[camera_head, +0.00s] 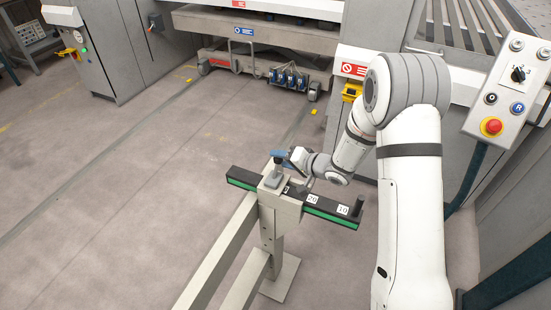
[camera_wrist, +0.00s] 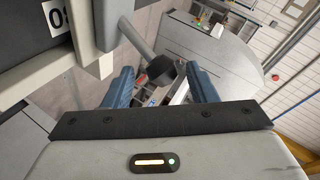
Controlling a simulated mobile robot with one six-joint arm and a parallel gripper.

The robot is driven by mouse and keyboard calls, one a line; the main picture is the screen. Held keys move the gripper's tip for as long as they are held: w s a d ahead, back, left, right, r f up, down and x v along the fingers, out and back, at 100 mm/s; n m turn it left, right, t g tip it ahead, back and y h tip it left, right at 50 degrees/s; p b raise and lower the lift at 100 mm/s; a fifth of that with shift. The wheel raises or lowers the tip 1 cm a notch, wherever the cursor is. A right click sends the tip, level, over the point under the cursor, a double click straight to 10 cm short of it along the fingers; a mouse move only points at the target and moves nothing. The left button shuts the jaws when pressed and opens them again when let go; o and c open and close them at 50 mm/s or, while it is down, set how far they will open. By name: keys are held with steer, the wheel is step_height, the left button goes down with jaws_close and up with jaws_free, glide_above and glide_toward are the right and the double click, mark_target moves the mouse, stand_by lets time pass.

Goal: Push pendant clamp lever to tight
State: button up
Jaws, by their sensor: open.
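A grey clamp block (camera_head: 273,181) sits on a black-and-green scale bar (camera_head: 325,214) on a beige post. In the wrist view, a grey lever shaft (camera_wrist: 132,38) slants down from beside the block to a dark knob (camera_wrist: 161,70). My gripper (camera_head: 284,158) is at the top of the clamp, its blue fingers apart. In the wrist view the knob shows in the gap between the fingers; I cannot tell whether they touch it. The lever is hard to make out in the head view.
Beige rails (camera_head: 222,252) run from the post toward the lower left. A control panel with a red button (camera_head: 492,126) stands at right. A short dark peg (camera_head: 357,205) rises at the bar's right end. Open floor (camera_head: 120,190) lies to the left.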

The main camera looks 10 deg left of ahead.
steer(key=v, duration=0.4)
steer(key=shift+a, duration=0.1)
stand_by(0.3)
steer(key=s+d+r+t+h, duration=0.1)
steer(key=d+r+t+h, duration=0.1)
steer(key=d+r+h, duration=0.55)
steer(key=d+r+t+h, duration=0.1)
steer(key=d+r+h, duration=0.3)
steer(key=d, duration=0.7)
steer(key=s+d+r+g, duration=0.1)
steer(key=s+d+r, duration=0.1)
steer(key=s, duration=0.3)
steer(key=s+d+r+g+h, duration=0.1)
steer(key=s+d+r, duration=0.1)
steer(key=s+d, duration=0.2)
steer(key=shift+s+m+g, duration=0.3)
steer(key=shift+s+m, duration=0.1)
steer(key=shift+s, duration=0.65)
steer(key=s+g, duration=0.1)
steer(key=s, duration=0.4)
steer(key=s+r+g, duration=0.1)
steer(key=s, duration=0.3)
steer(key=s+n+g, duration=0.1)
steer(key=s, duration=0.4)
steer(key=shift+s+a+r+g+y, duration=0.25)
steer(key=shift+s+g+y, duration=0.05)
steer(key=shift+g+y, duration=0.1)
